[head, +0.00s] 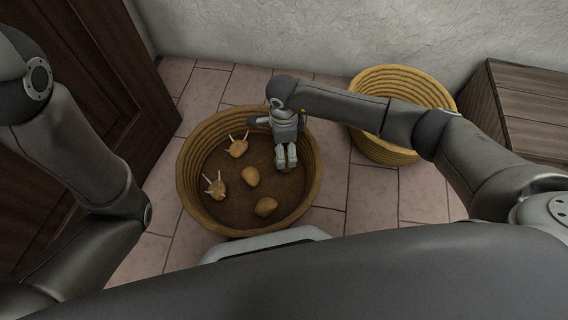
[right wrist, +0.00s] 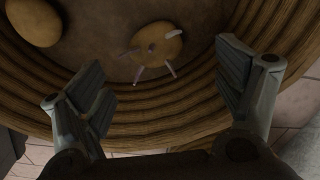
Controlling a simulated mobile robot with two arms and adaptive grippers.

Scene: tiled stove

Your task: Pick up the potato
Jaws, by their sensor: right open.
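A round woven basket (head: 187,185) on the floor holds several potatoes. Two plain potatoes, one in the middle (head: 250,176) and one near the front (head: 266,207), lie on its dark bottom. Two potatoes with pale sprouts, one at the back (head: 238,147) and one at the left (head: 216,188), lie there too. My right gripper (head: 286,165) is over the basket's right part and mostly hides another potato below. In the right wrist view its fingers (right wrist: 163,78) are apart and empty, with a sprouted potato (right wrist: 158,46) beyond them and a plain potato (right wrist: 34,20) at upper left. My left gripper is out of view.
A second woven basket (head: 432,88) stands behind my right arm, its inside partly hidden. A wooden chest (head: 530,100) is at the right and a dark wooden door or panel (head: 105,70) at the left. Tiled floor (head: 205,95) is bare around the basket.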

